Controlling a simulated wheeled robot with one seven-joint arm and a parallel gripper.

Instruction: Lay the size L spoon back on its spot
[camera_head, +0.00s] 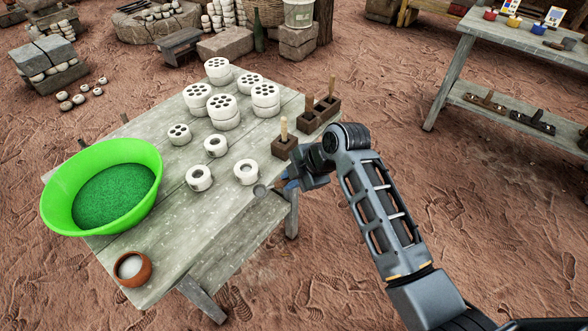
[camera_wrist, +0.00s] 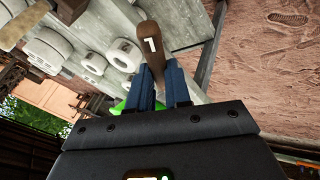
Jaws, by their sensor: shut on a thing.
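The spoon shows in the wrist view as a brown handle (camera_wrist: 150,42) with a white mark like a 1 or a turned L. My gripper (camera_wrist: 162,78) is shut on this handle with its blue fingers. In the head view my gripper (camera_head: 290,183) is over the right edge of the grey wooden table (camera_head: 222,215). A small round grey bowl (camera_head: 259,191), seemingly the spoon's, shows just left of the fingers, above or at the table edge. The handle is mostly hidden there. I cannot tell which place is the spoon's spot.
White perforated cylinders (camera_head: 222,106) and white rings (camera_head: 246,171) stand on the table. Brown blocks with wooden handles (camera_head: 284,147) line its right side. A green basin (camera_head: 62,205) and brown pot (camera_head: 145,272) are at left. The table's front middle is clear.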

